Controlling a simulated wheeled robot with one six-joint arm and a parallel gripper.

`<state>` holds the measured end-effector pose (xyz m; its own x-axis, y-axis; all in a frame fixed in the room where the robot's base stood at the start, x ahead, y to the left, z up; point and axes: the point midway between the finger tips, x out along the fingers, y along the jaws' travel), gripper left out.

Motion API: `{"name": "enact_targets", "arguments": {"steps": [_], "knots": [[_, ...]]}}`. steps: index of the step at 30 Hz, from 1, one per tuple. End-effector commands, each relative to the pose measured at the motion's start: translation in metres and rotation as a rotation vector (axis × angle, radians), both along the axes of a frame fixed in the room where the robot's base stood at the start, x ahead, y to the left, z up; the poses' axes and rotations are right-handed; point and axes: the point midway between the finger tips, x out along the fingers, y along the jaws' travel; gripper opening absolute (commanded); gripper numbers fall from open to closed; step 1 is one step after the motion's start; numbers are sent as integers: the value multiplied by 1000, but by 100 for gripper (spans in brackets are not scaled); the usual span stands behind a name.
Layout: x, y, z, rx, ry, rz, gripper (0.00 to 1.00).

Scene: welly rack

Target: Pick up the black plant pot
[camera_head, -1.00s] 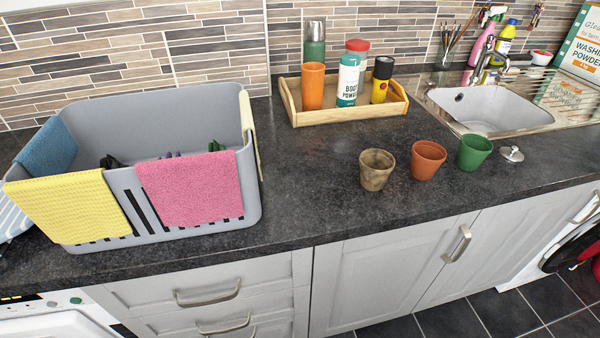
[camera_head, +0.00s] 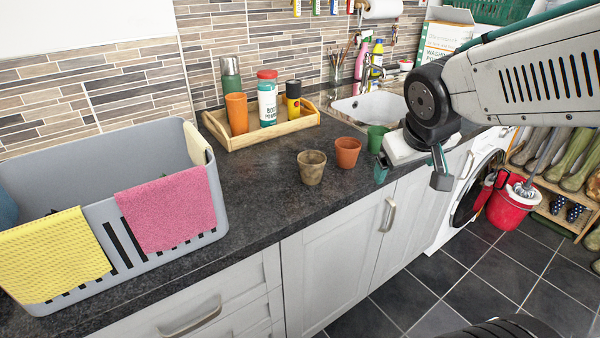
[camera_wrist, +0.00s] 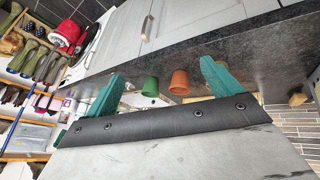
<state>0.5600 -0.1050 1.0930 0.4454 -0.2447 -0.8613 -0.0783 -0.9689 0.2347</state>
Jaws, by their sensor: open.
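No black plant pot shows clearly in either view. Three pots stand upright in a row on the dark worktop: a mottled brown one (camera_head: 311,168), a terracotta one (camera_head: 347,153) and a green one (camera_head: 376,138). The green pot (camera_wrist: 150,87) and terracotta pot (camera_wrist: 180,83) also show between my finger tips in the wrist view, some way off. My gripper (camera_head: 411,168) is open and empty, in front of the worktop edge and to the right of the pots. Its teal fingers (camera_wrist: 162,74) are spread wide in the wrist view.
A grey basket (camera_head: 100,215) with cloths over its rim stands at left; its contents are mostly hidden. A wooden tray (camera_head: 262,135) holds a flask, an orange cup and bottles behind the pots. A sink (camera_head: 370,108) lies beyond. A red bucket (camera_head: 508,208) stands on the floor at right.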

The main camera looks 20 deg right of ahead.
Motion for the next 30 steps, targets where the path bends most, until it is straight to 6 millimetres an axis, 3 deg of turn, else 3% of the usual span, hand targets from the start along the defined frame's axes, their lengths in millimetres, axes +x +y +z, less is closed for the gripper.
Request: {"name": "enact_targets", "arguments": {"steps": [1,4,6,10,13,18,23,30], "knots": [[32,-12,-6,-38,-64,27,90],[91,-24,-12,-82,-215,124,90],[127,-23,-20,-79,-310,215,90],[175,-4,-44,14,-451,413,90],[192,17,-63,130,-527,551,90],[194,45,-84,321,-592,708,90],[192,59,-92,413,-614,769,90],[208,76,-102,426,-617,779,90]]}}
